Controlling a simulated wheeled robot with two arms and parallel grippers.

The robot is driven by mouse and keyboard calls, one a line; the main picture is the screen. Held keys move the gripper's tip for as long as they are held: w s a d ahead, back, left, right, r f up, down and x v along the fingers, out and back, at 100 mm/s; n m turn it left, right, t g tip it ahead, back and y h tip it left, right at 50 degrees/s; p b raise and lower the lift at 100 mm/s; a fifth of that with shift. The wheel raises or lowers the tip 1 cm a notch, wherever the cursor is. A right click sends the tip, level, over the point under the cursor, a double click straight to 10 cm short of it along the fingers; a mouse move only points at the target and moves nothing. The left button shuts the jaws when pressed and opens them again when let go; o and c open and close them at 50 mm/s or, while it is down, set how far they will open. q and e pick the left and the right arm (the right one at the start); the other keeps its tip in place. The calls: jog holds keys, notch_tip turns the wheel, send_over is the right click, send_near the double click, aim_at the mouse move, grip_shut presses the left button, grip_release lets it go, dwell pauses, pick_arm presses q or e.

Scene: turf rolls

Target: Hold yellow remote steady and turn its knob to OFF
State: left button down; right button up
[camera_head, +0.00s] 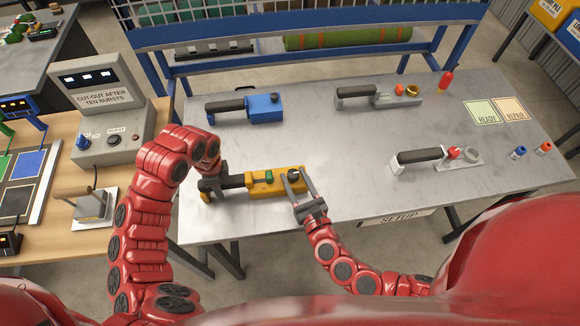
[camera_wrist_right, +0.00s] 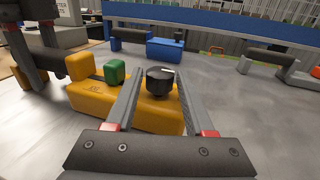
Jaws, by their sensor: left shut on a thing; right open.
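The yellow remote (camera_head: 262,188) lies on the grey table, with a black handle at its left end, a green button (camera_head: 269,175) and a black knob (camera_head: 294,174) near its right end. My left gripper (camera_head: 207,180) is shut on the black handle (camera_head: 226,182); the red arm partly hides its fingers. My right gripper (camera_head: 301,191) is open, its fingers reaching over the right end of the remote. In the right wrist view the knob (camera_wrist_right: 160,81) stands between the two fingers with a pale pointer line on top, and gaps show beside it. The OFF mark cannot be read.
A blue remote (camera_head: 262,107) lies behind, and two grey ones (camera_head: 380,96) lie at the back and right. The table (camera_head: 340,140) centre is clear.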

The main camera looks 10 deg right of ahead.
jog(key=v, duration=0.7)
jog(key=shift+s+d, duration=0.1)
jog(key=shift+s, duration=0.15)
pick_arm(q)
jog(key=shift+c, duration=1.8)
grip_release()
